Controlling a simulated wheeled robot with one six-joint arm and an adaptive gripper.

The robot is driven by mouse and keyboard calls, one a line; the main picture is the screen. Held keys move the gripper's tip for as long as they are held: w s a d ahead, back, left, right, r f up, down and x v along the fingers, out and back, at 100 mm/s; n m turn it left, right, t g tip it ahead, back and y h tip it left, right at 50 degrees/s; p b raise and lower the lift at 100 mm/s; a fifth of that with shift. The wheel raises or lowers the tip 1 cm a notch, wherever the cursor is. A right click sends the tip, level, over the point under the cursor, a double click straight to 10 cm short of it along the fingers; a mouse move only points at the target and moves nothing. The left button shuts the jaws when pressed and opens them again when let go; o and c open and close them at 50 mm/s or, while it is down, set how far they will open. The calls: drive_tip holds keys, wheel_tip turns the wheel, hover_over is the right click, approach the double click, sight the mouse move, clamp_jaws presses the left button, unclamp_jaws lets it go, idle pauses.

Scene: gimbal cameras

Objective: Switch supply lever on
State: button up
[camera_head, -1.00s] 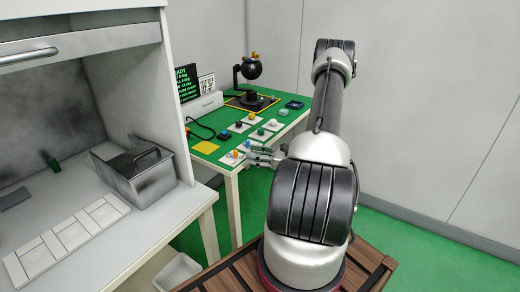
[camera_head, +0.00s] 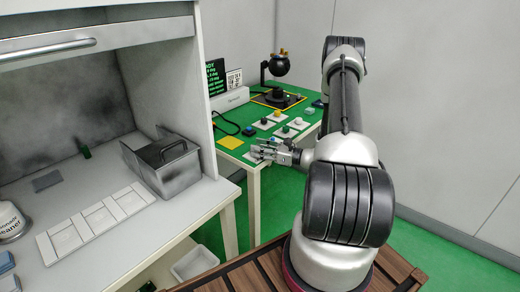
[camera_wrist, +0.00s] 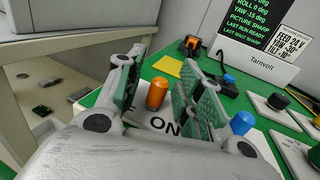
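A white plate marked "ON" (camera_wrist: 160,123) lies on the green table's near corner. An orange cylinder (camera_wrist: 157,94) stands on it, and a blue cylinder (camera_wrist: 242,123) stands further right. I cannot tell for certain which of them is the supply lever. My gripper (camera_wrist: 163,78) is open in the wrist view, with the orange cylinder showing between its two green-padded fingers. I see no clear contact with it. The blue cylinder is outside the right finger. In the head view my gripper (camera_head: 262,149) is over the plate and mostly hides its parts.
The green table (camera_head: 238,153) also holds several plates with knobs, a yellow square (camera_head: 230,142), a sign box (camera_head: 230,99) and a black lamp-like device (camera_head: 279,66). A cabinet with a metal box (camera_head: 165,165) stands on the left. A bin (camera_head: 195,262) is below.

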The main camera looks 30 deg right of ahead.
clamp_jaws()
drive_tip(key=n+g+y, duration=0.3)
drive_tip(key=shift+w+d, duration=0.3)
drive_tip(key=shift+d, duration=0.05)
drive_tip(key=shift+w+d+n+g+y, duration=0.15)
drive_tip(key=shift+n+g+y, duration=0.8)
drive_tip(key=shift+g, duration=0.55)
unclamp_jaws()
